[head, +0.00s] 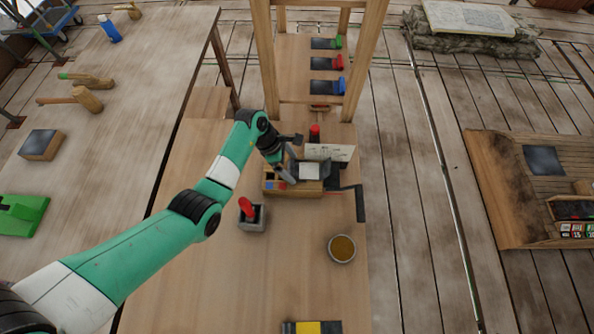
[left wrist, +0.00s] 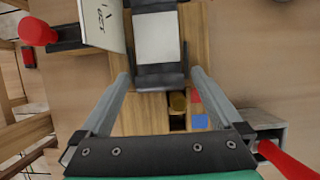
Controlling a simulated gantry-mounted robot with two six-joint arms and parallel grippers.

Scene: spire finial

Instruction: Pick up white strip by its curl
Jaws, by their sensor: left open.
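A small white piece (head: 309,172), which looks like the white strip, lies flat in a dark holder on a wooden box (head: 292,192). In the left wrist view the white piece (left wrist: 156,38) lies ahead of the fingers, between dark bars. I cannot make out its curl. My left gripper (head: 291,161) is over the left part of the box. In the left wrist view the gripper (left wrist: 161,76) is open, its fingers wide apart with nothing held. The box (left wrist: 143,110) shows between them, with red and blue squares and a brass-coloured round thing. My right gripper is not in view.
A white card with writing (head: 330,152) stands behind the box, near a red-handled tool (head: 314,133). A grey block with a red handle (head: 250,216) stands front left, and a round bowl (head: 342,248) front right. The table (head: 215,285) in front is mostly clear.

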